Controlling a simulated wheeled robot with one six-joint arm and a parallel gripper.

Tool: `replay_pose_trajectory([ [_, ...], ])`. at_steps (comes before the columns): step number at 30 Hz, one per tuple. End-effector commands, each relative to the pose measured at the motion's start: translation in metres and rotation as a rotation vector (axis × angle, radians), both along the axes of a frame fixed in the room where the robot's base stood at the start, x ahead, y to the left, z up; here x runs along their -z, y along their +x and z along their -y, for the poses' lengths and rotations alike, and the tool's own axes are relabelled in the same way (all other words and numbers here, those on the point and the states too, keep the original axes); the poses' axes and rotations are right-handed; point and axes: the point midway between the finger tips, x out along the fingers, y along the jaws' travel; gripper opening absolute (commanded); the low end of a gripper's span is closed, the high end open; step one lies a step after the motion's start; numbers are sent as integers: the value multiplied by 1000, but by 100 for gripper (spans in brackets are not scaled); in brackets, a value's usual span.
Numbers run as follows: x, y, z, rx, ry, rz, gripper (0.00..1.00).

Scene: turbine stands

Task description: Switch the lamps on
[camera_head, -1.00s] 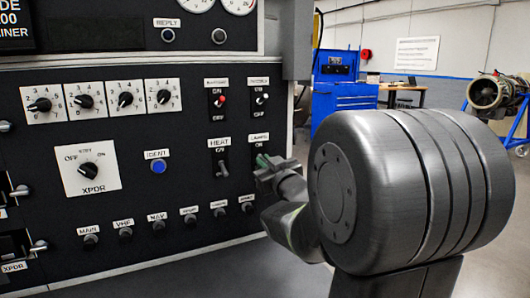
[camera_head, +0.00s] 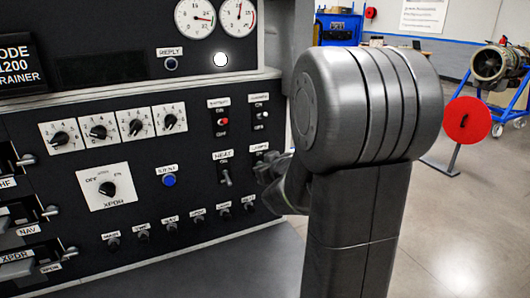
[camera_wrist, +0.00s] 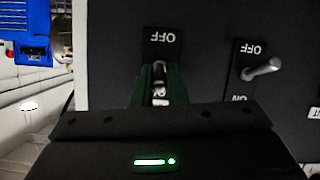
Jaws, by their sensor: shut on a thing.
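The LAMPS switch label (camera_head: 259,147) shows at the right of the black panel in the head view. The rest of this switch is largely hidden there by my gripper (camera_head: 266,168). In the wrist view my gripper (camera_wrist: 160,88) has its green-sided fingers closed around the metal lever (camera_wrist: 160,92) of this switch, below an upside-down OFF mark (camera_wrist: 163,40). The lever's exact tilt is hard to tell. A round lamp (camera_head: 221,59) above the panel's ledge glows white.
The HEAT switch (camera_head: 225,175) is close beside my gripper; its lever (camera_wrist: 264,68) also shows in the wrist view. Two more toggles, one red-tipped (camera_head: 222,121), sit above. Knobs line the panel below. A red disc on a stand (camera_head: 466,121) is at the right.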

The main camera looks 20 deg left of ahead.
Motion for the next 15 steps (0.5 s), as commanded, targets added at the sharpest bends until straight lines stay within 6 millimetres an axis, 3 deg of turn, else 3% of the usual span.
replay_pose_trajectory([
  [15, -4, 1, -1, 0, -74, -63, 0],
])
